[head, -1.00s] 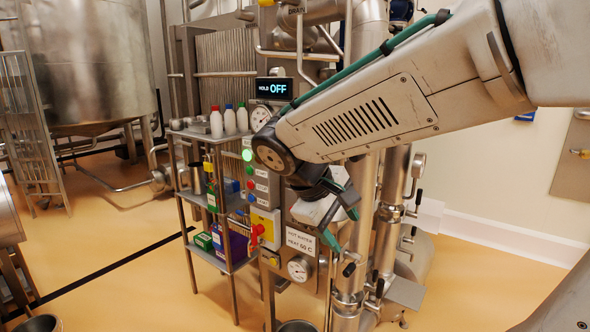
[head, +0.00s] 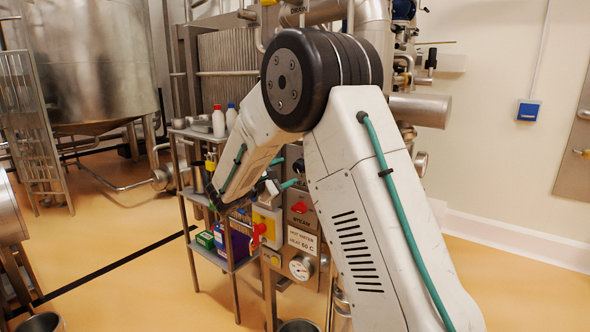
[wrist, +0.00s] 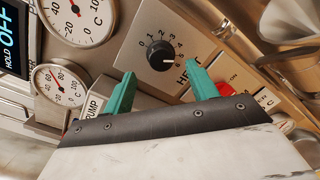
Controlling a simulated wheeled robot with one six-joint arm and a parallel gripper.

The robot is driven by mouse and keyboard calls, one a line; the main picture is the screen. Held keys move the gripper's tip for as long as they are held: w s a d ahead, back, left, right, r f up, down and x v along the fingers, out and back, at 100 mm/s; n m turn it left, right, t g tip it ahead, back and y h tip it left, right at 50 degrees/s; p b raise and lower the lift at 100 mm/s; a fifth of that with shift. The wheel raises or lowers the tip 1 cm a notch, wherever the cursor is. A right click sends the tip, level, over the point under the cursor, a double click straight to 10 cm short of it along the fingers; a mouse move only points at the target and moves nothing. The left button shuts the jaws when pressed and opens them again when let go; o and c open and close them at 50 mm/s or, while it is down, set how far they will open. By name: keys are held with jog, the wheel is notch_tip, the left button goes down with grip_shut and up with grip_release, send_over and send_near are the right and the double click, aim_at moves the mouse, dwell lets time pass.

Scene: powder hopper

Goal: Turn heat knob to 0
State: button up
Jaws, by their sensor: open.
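The heat knob (wrist: 161,56) is a round black dial on a grey panel plate in the wrist view, with a numbered scale around it and the label HEAT beside it. A pale mark on the knob appears to point right, toward the high numbers; the exact setting is too small to read. My gripper (wrist: 160,70) is open, its two teal fingers apart on either side below the knob, with nothing between them. The knob looks just beyond the fingertips, not gripped. In the head view my gripper (head: 285,173) is close to the panel, and I cannot make out the heat knob there.
Temperature gauges (wrist: 76,12) and a HOLD OFF display (wrist: 9,45) are left of the knob. A red switch (wrist: 227,88) is at its lower right. A shelf (head: 246,262) with bottles and boxes stands left of the panel; pipes (wrist: 296,60) lie right.

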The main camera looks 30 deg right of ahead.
aim_at(298, 167)
jog(key=x, duration=0.5)
jog(key=shift+d, duration=0.2)
jog(key=c, duration=1)
